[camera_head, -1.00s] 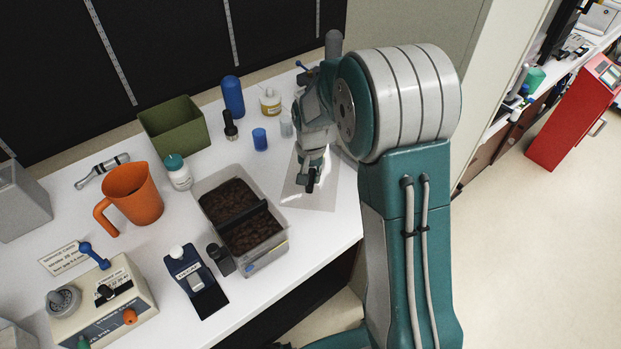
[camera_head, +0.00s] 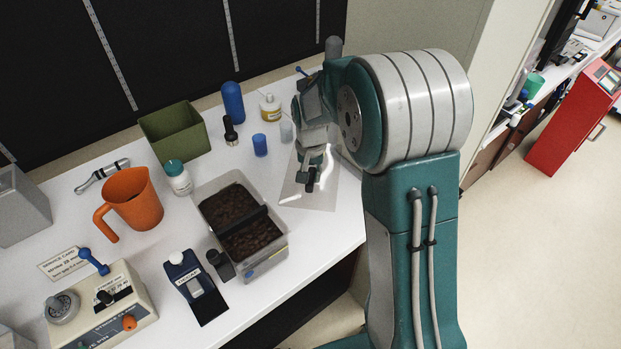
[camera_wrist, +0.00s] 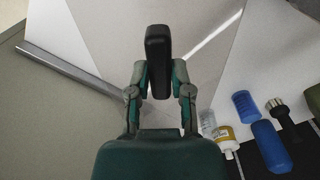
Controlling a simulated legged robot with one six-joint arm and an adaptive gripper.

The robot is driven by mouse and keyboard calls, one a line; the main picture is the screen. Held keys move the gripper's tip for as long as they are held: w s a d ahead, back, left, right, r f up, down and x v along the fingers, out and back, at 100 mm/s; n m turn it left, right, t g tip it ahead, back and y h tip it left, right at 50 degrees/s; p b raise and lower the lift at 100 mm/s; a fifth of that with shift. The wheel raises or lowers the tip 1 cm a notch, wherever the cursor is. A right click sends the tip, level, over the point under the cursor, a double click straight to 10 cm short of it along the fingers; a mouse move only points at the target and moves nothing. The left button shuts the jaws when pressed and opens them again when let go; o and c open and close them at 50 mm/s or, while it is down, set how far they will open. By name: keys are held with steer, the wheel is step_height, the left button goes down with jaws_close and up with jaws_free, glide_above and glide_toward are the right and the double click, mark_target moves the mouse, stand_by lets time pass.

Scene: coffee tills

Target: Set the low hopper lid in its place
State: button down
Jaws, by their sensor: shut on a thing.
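The low hopper lid (camera_head: 325,191) is a clear flat panel on the white counter's right part, with a bright glint along one side. Its black upright handle (camera_wrist: 158,60) stands between my fingers in the wrist view. My gripper (camera_head: 313,180) is shut on this handle, and the arm partly hides it in the head view. I cannot tell whether the panel touches the counter. The hopper (camera_head: 267,262) is a grey, clear-walled bin to the left of my gripper. It holds dark beans in two parts with a black bar across the middle.
Left of the hopper stand a white bottle (camera_head: 178,180), an orange jug (camera_head: 133,200) and a green bin (camera_head: 175,132). A dark blue-and-black device (camera_head: 194,284) is in front. Blue containers (camera_head: 232,102) and a yellow-labelled jar (camera_head: 270,108) stand behind. The counter's front edge is close to the hopper.

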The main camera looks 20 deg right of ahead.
steer(key=shift+r, duration=3.45)
